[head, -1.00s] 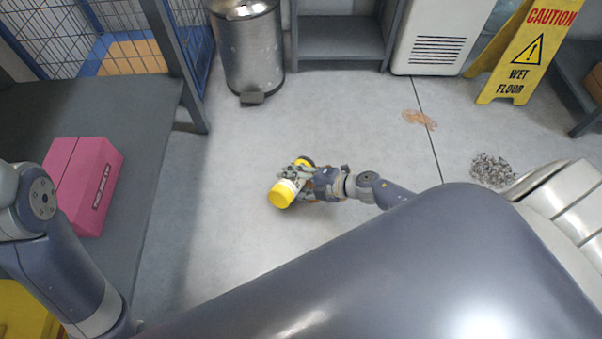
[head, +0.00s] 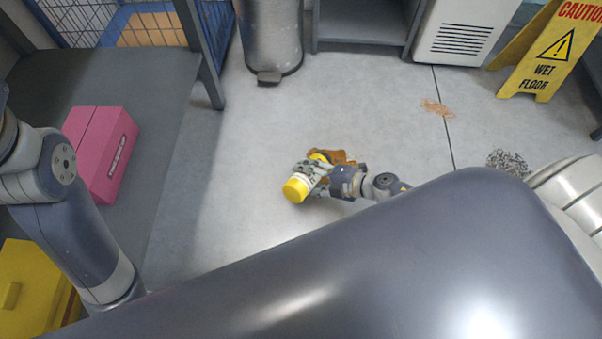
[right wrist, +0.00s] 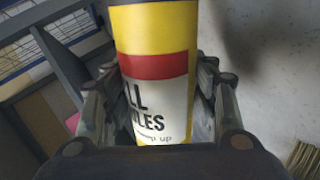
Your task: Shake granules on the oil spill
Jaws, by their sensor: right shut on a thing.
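My right gripper (head: 312,179) is shut on the yellow granule canister (head: 297,188), low over the floor in the middle of the head view. The canister is tilted, with a yellow end towards the lower left. In the right wrist view it fills the space between the fingers, and its red and white label (right wrist: 158,95) shows part of its lettering. An amber-brown patch (head: 341,157), which looks like the oil spill, lies on the floor right behind the gripper and is partly hidden by it. My left arm is at the left edge; its gripper is out of view.
An orange-brown patch (head: 437,108) and a pile of grey shavings (head: 507,161) lie on the floor to the right. A wet-floor sign (head: 545,55), a metal bin (head: 271,35) and a bench with a pink box (head: 112,150) stand around. Floor left of the canister is clear.

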